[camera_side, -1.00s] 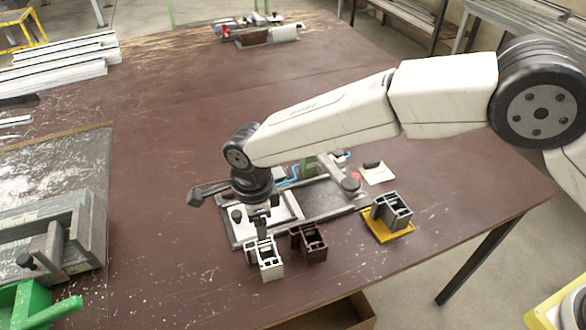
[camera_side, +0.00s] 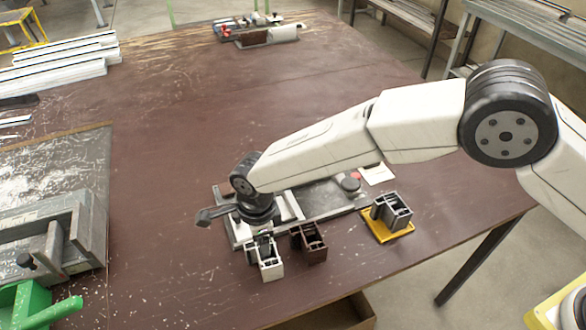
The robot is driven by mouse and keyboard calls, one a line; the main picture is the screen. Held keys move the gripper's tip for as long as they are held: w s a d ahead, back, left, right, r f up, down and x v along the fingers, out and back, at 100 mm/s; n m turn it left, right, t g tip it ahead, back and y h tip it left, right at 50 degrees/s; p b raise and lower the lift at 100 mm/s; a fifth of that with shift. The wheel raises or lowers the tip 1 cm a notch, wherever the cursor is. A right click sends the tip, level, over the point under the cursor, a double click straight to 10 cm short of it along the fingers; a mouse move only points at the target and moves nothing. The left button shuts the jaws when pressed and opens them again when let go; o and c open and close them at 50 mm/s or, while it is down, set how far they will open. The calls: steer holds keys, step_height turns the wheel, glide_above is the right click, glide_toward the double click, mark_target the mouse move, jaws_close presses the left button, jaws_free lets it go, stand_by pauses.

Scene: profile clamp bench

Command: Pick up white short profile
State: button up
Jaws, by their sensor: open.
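The white short profile (camera_side: 270,268) stands upright on the brown table near its front edge. It is a hollow white piece with several chambers. My gripper (camera_side: 265,240) points down right at it, with its fingers low at the back part of the profile. The fingers are small and partly hidden by the profile, so I cannot tell whether they touch it. My gripper is open.
A dark brown profile (camera_side: 314,247) stands close to the right of the white one. A grey profile (camera_side: 392,211) sits on a yellow plate (camera_side: 377,231). A metal clamp fixture (camera_side: 325,195) lies just behind. The table (camera_side: 190,280) is clear to the left.

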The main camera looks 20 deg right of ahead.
steer(key=shift+f, duration=1.2)
jaws_close()
